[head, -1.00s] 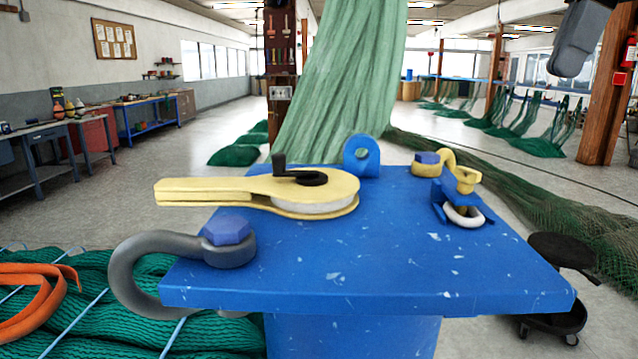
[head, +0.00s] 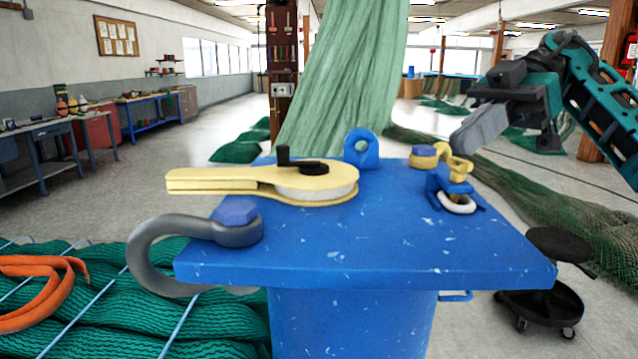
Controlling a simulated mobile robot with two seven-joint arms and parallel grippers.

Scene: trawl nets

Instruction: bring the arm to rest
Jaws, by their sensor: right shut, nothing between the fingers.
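My right gripper (head: 482,126) is in the upper right of the head view, on my teal and black right arm (head: 590,95). Its fingers are shut with nothing between them. It shows above and beyond the right back corner of the blue bench top (head: 390,250), apart from everything on it. My left gripper is out of view.
On the bench top are a yellow block with a black handle (head: 260,185), a large grey shackle (head: 160,250), a blue lug (head: 361,148) and a yellow shackle with a white ring (head: 458,204). A black stool (head: 545,280) stands at right. Green netting (head: 60,290) lies at left.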

